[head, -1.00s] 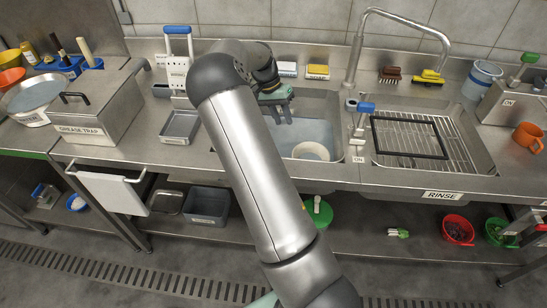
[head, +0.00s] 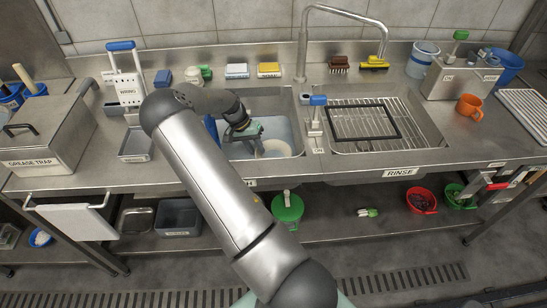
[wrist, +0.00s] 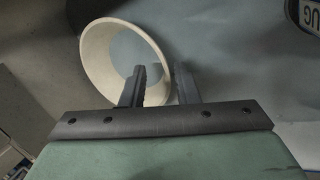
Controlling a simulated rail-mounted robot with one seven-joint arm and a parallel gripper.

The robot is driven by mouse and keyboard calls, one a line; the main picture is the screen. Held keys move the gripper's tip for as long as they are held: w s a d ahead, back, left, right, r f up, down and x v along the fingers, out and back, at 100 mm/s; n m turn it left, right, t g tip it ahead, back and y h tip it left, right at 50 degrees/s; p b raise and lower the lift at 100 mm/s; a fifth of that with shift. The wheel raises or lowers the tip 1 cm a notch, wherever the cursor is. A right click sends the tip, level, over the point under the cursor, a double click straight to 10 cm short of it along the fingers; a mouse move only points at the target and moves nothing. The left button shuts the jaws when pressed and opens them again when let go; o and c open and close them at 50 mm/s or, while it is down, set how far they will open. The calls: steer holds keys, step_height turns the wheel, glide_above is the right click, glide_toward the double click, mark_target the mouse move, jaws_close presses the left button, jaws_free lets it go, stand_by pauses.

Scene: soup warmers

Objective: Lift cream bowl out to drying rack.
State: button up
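The cream bowl (head: 274,148) sits in the water of the left sink, and it shows tilted in the wrist view (wrist: 97,62). My gripper (head: 250,134) is low in that sink, right by the bowl. In the wrist view my gripper (wrist: 160,84) is open, its fingers apart. The left finger overlaps the bowl's opening and the right finger is just outside its rim. I cannot tell whether either touches. A white ribbed rack (head: 527,112), seemingly the drying rack, lies on the counter at the far right, partly cut off.
The rinse sink (head: 425,128) holds a wire grid and a black frame (head: 362,123). A blue-handled tap lever (head: 317,115) and a tall faucet (head: 303,45) stand between the sinks and the wall. An orange mug (head: 469,107) and a metal box (head: 458,80) are left of the ribbed rack.

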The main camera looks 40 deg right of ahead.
mark_target(259, 153)
steer(key=shift+p+x, duration=0.4)
steer(key=shift+x, duration=1.55)
steer(key=shift+w, duration=0.15)
jaws_close()
